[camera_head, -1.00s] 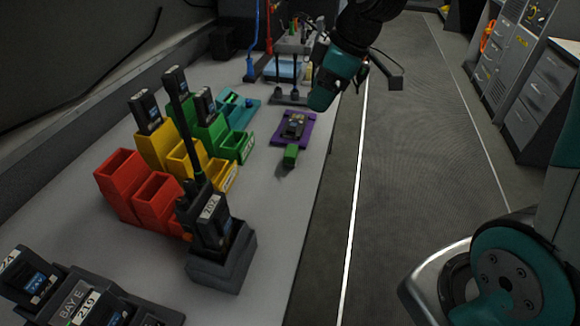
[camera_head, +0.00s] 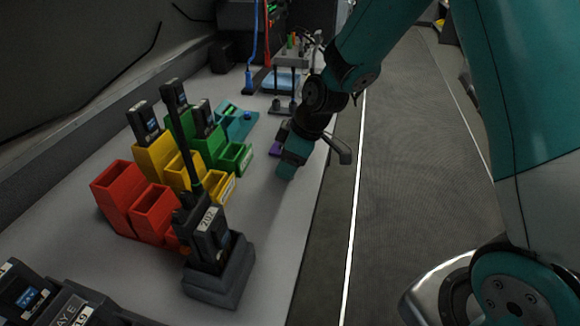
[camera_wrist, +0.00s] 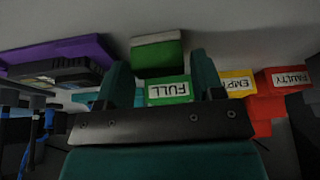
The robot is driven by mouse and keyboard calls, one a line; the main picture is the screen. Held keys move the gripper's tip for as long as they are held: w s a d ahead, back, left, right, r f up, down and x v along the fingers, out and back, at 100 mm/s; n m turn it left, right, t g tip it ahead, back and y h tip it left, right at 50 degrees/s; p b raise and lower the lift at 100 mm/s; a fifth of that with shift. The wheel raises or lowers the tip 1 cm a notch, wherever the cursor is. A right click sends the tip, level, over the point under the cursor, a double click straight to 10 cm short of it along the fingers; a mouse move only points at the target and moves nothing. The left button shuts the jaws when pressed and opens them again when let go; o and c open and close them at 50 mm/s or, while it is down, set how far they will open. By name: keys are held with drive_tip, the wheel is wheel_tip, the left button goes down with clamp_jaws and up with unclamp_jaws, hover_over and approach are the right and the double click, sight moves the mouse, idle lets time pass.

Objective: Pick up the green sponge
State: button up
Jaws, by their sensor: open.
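The green sponge (camera_wrist: 155,54) is a small block on the grey counter. In the wrist view it shows just ahead of and between the two fingers of my gripper (camera_wrist: 160,66), with nothing gripped. My gripper (camera_head: 287,170) is open and low over the counter in the head view, where it hides the sponge. I cannot tell whether the fingers touch the sponge.
A purple tray (camera_wrist: 84,46) with a dark device lies beside the sponge. Green (camera_head: 234,160), yellow (camera_head: 155,156) and red (camera_head: 153,212) bins stand to the left, some holding radios. A radio in a charger (camera_head: 217,282) stands nearer. The counter's right edge is close to my gripper.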

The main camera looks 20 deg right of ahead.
drive_tip(key=shift+w+a+f, duration=0.1)
drive_tip(key=shift+a+f, duration=0.1)
drive_tip(key=shift+f, duration=0.3)
drive_tip(key=c, duration=0.7)
drive_tip(key=shift+r, duration=0.15)
wheel_tip(320, 180, up, 20)
drive_tip(key=shift+f+p, duration=0.1)
drive_tip(key=shift+p, duration=0.7)
